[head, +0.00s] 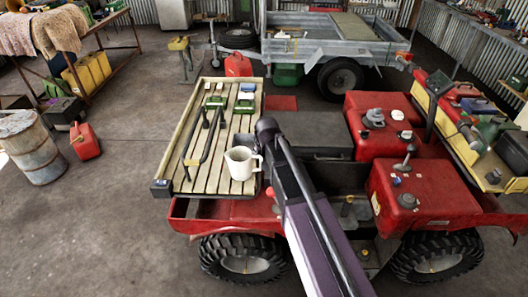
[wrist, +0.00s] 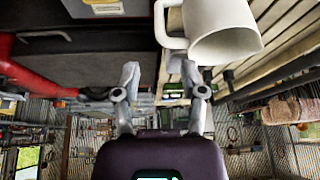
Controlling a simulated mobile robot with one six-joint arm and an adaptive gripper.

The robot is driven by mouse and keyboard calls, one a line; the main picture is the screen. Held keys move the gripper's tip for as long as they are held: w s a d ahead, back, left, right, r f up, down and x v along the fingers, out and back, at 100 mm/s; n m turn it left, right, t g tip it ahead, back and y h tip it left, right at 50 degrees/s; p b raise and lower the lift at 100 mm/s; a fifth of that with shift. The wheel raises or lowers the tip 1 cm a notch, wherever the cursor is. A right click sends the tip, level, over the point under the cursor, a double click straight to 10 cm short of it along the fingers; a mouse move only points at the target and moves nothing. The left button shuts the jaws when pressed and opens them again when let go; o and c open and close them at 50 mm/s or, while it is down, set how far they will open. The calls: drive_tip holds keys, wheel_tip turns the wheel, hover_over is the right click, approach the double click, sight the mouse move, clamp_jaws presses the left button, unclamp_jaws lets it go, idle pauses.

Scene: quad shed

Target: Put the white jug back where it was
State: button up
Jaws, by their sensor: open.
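The white jug (head: 242,163) stands upright on the near right part of the slatted wooden rack (head: 180,150), its handle towards my arm. In the wrist view the jug (wrist: 222,28) fills the upper right, with its handle (wrist: 160,22) just beyond my fingertips. My gripper (wrist: 162,78) is open with nothing between its fingers. The fingers appear apart from the handle. In the head view my arm's dark end is just right of the jug, and the fingers cannot be made out.
A dark bar handle (head: 205,140) and green-and-white items (head: 216,102) are on the rack, left of and behind the jug. A trailer (head: 330,45) is behind. Some slats left of the bar are bare.

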drive_tip(key=s+d+f+g, duration=0.1)
drive_tip(key=s+d+g, duration=0.1)
drive_tip(key=s+d, duration=0.6)
drive_tip(key=s+d+g, duration=0.3)
drive_tip(key=s+d, duration=0.6)
drive_tip(key=s, duration=0.4)
drive_tip(key=shift+s+f+m+h, duration=0.35)
drive_tip(key=shift+m+h, duration=0.05)
drive_tip(key=shift+d, duration=0.1)
